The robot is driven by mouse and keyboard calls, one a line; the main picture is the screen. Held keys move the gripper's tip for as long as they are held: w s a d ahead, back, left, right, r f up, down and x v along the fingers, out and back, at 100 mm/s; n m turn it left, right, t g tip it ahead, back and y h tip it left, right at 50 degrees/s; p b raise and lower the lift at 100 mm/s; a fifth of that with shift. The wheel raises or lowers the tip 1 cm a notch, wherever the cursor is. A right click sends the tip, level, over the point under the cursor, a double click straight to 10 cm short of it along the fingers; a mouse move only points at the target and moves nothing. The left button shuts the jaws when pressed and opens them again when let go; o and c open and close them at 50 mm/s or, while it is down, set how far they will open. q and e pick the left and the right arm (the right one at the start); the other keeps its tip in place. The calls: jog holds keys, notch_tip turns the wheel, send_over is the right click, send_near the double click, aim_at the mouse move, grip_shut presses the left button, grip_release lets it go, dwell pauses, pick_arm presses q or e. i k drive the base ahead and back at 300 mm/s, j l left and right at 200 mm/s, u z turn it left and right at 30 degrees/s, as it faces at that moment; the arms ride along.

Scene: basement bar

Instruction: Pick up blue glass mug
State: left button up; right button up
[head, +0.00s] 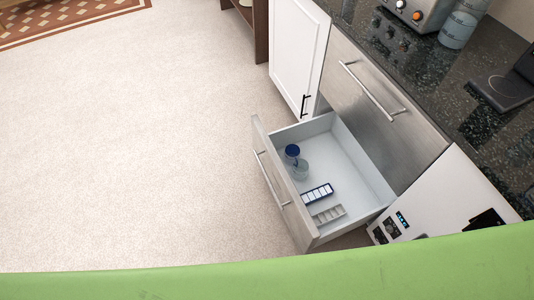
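In the head view, a dark blue round item (292,151) stands in the open drawer (349,157), near the drawer's front panel. A clear, faintly bluish glass-like item (300,171) is right beside it. Both are small, and I cannot tell which, if either, is the blue glass mug or whether they are one thing. A bluish-grey cylindrical vessel (457,29) stands on the dark countertop at the top right, with no handle that I can make out. Neither of my grippers is in view.
A blue-and-white compartment box (317,194) and a pale one (328,214) lie in the drawer. A metal toaster-like appliance (423,10) stands on the speckled counter (432,90). A white cabinet door (297,50) is beyond the drawer. The carpet (120,140) at left is clear.

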aim_at(292, 152)
jog(key=i+j+u, duration=0.35)
jog(key=i+j, duration=0.15)
jog(key=j, duration=0.15)
jog(key=i+j+u, duration=0.4)
jog(key=i+z, duration=0.4)
jog(key=i+j+z, duration=0.25)
jog(key=i+z, duration=0.15)
jog(key=i+j+z, duration=0.4)
jog(key=l, duration=0.1)
